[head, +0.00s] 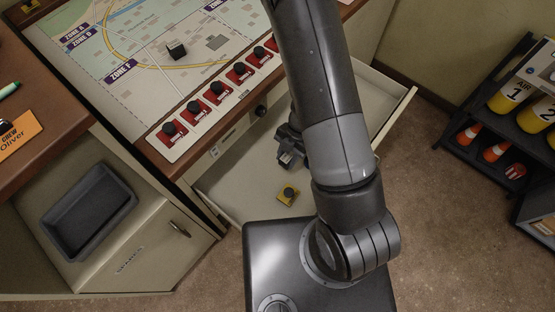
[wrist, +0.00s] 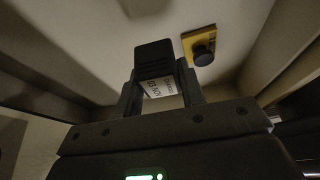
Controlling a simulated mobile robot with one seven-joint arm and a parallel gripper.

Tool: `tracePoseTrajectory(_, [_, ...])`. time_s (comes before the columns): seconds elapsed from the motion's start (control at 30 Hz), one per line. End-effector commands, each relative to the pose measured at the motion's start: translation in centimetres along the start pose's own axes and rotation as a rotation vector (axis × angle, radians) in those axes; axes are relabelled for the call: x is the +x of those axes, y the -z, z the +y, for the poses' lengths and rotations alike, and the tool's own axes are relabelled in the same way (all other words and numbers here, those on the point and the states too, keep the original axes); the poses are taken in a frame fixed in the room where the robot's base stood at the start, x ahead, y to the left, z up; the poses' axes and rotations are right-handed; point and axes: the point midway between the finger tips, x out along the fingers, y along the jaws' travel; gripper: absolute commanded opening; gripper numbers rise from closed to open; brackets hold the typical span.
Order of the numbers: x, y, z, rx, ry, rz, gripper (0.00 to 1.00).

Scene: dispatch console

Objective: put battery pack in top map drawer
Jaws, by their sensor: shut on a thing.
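The battery pack (wrist: 155,66) is a dark block with a white printed label, seen in the wrist view. My gripper (wrist: 158,88) is shut on it, with one finger on each side. In the head view my gripper (head: 291,150) is over the open map drawer (head: 238,190), partly hidden behind my arm. The drawer is pale inside and pulled out under the map table. I cannot tell whether the pack touches the drawer floor. My arm covers the middle of the drawer.
A yellow block with a black knob (head: 288,194) lies in the drawer; it also shows in the wrist view (wrist: 201,47). The map table (head: 150,85) has a row of red switches at its edge. A grey tray (head: 88,210) is at left, a rack (head: 500,140) at right.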

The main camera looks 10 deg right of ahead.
Motion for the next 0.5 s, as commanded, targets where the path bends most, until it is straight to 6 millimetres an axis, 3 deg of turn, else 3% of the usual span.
tracePoseTrajectory(0.2, [2.4,0.7,2.7,0.001,-0.001,0.000,0.10])
tracePoseTrajectory(0.5, [5.0,-0.1,3.0,0.004,0.000,0.002,0.10])
